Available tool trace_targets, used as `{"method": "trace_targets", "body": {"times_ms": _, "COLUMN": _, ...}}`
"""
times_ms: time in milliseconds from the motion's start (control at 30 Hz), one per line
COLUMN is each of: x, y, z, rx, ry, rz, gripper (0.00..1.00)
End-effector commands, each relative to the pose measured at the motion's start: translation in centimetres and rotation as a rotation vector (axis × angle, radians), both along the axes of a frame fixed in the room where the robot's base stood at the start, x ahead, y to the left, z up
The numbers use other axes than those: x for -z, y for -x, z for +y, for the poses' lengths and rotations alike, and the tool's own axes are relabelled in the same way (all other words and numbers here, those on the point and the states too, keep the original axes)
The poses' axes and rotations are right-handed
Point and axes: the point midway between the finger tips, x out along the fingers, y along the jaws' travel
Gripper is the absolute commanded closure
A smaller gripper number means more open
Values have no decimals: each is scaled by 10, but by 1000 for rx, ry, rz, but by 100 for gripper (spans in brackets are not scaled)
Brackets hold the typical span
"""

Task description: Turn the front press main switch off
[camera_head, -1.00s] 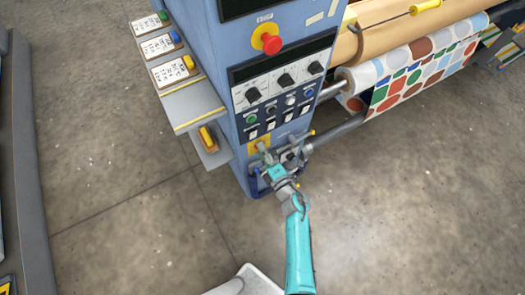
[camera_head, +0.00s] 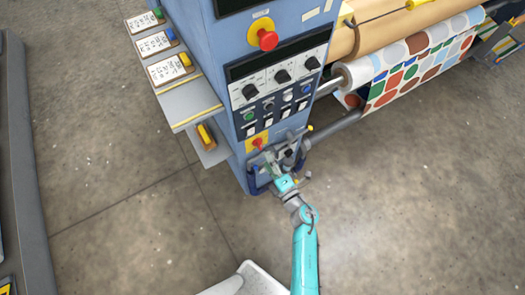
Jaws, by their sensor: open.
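A small red switch (camera_head: 257,142) on a yellow plate sits low on the front of the blue press cabinet (camera_head: 205,70). It looks like the main switch; which way its handle points is too small to tell. My gripper (camera_head: 269,160) is open just below and right of the red switch, close in front of the cabinet's lower panel. Its fingers overlap the lower part of the yellow plate in the picture. I cannot tell whether they touch the switch.
A red emergency stop (camera_head: 267,40) on a yellow plate is higher up. Black knobs (camera_head: 283,76) and small buttons sit between. A shelf with labelled cards (camera_head: 168,70) juts out left. Rollers with patterned fabric (camera_head: 420,67) extend right. The floor in front is clear.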

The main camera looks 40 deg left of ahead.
Motion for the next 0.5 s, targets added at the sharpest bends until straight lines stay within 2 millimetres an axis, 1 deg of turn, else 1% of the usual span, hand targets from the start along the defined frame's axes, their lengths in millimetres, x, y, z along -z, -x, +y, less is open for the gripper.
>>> {"method": "trace_targets", "body": {"times_ms": 33, "x": 1, "y": 4, "z": -11, "rx": 3, "ry": 1, "rz": 0, "gripper": 21}}
{"method": "trace_targets", "body": {"times_ms": 200, "x": 0, "y": 15, "z": -38, "rx": 3, "ry": 1, "rz": 0, "gripper": 21}}
{"method": "trace_targets", "body": {"times_ms": 333, "x": 0, "y": 20, "z": -51, "rx": 2, "ry": 0, "rz": 0, "gripper": 21}}
{"method": "trace_targets", "body": {"times_ms": 500, "x": 0, "y": 24, "z": -58, "rx": 0, "ry": 1, "rz": -2, "gripper": 21}}
